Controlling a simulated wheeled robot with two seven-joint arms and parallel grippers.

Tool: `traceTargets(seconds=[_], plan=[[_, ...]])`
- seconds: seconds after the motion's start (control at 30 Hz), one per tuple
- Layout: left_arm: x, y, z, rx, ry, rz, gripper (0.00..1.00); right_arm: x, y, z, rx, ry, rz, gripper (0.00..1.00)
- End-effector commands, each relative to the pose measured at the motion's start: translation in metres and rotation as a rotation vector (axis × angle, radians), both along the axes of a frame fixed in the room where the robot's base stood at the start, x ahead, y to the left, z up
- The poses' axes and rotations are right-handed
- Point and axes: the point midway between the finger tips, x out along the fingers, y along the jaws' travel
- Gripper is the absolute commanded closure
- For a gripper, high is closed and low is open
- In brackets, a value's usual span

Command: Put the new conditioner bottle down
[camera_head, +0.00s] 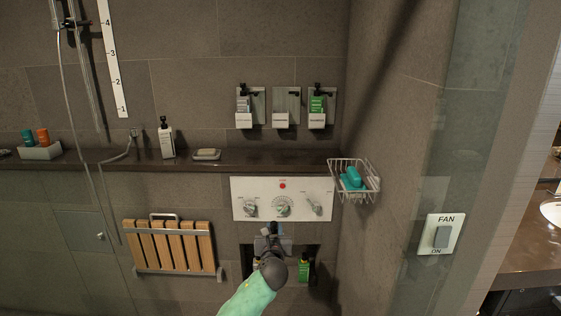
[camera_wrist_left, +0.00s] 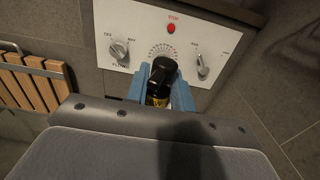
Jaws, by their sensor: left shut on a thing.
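My left gripper (camera_head: 272,238) is in front of the wall niche (camera_head: 314,252), below the white control panel. In the left wrist view its two blue fingers are shut on a bottle (camera_wrist_left: 162,73) with a black top and a bit of yellowish label below it. The rest of this bottle is hidden by the gripper's body. In the head view my gripper and arm mostly hide it. Three wall holders hang above the ledge; the middle holder (camera_head: 286,106) is empty. My right gripper is not in view.
A green bottle (camera_head: 304,270) stands at the niche's right side. The control panel (camera_head: 302,187) has knobs that stick out just above my gripper.

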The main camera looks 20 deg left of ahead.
Motion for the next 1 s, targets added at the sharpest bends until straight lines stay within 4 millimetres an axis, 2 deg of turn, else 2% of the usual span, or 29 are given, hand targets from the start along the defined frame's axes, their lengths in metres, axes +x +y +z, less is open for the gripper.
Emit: traceTargets(seconds=[0.03, 0.27, 0.4, 0.73, 1.0], plan=[[0.017, 0.003, 0.019, -0.002, -0.005, 0.02, 1.0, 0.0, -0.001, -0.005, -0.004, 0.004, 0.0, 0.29], [0.082, 0.011, 0.079, -0.002, -0.005, 0.101, 1.0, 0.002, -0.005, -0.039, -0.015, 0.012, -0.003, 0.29], [0.119, 0.013, 0.121, -0.002, -0.004, 0.144, 1.0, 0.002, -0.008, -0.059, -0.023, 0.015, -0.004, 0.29], [0.195, 0.009, 0.228, -0.001, -0.004, 0.225, 1.0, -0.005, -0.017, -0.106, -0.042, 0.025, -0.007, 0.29], [0.249, -0.008, 0.319, -0.002, -0.003, 0.273, 1.0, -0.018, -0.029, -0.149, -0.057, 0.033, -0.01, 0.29]])
